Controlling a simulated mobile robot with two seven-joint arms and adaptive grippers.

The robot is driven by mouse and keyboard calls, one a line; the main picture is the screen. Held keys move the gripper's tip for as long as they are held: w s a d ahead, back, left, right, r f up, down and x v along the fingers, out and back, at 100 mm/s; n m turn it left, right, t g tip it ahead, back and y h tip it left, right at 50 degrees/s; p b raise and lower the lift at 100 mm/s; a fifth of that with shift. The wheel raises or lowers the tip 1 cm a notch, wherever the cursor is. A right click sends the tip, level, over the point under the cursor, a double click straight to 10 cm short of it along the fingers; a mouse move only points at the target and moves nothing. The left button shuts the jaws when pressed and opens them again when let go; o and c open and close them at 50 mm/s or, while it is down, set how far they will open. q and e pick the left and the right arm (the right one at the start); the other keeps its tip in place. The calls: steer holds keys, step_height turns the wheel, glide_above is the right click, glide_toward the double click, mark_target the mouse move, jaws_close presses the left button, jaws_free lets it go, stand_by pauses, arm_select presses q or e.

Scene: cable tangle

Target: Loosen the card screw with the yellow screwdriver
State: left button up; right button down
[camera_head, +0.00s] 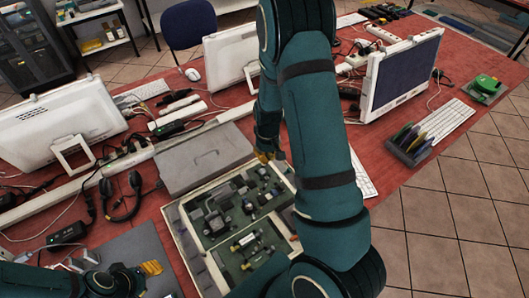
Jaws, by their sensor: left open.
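An open pale case (188,236) stands on the red table, with a green board and many small parts inside. My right gripper (268,155) points down near the back edge of the case, apart from the parts, its yellowish tips small and partly dark. Whether it is open or shut, or holds anything, I cannot tell. My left gripper (150,268) is open at the lower left, left of the case, over a grey surface. I cannot make out the yellow screwdriver or the card screw for sure. My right arm hides the right side of the case.
A grey closed box (203,158) lies behind the case. Headphones (121,196), cables and adapters crowd the left. Monitors (58,122) and (403,72) a second monitor stand on the red table (405,187). A rack of coloured discs (408,143) sits near the right edge.

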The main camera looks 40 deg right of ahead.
mark_target(165, 286)
arm_select(q)
steer(key=shift+d+f+b, duration=0.1)
steer(key=shift+f+b, duration=0.95)
steer(key=shift+f, duration=0.3)
arm_select(e)
steer(key=shift+f, duration=1.5)
arm_select(q)
steer(key=shift+s+d+f+b, duration=0.1)
steer(key=shift+s+f+b, duration=0.15)
steer(key=shift+f+b, duration=0.7)
steer(key=shift+s+f+b, duration=0.25)
steer(key=shift+f+b, duration=0.65)
arm_select(e)
steer(key=shift+f, duration=2.3)
arm_select(q)
steer(key=shift+f+b, duration=0.4)
arm_select(e)
steer(key=shift+f, duration=0.5)
arm_select(q)
steer(key=shift+f, duration=0.1)
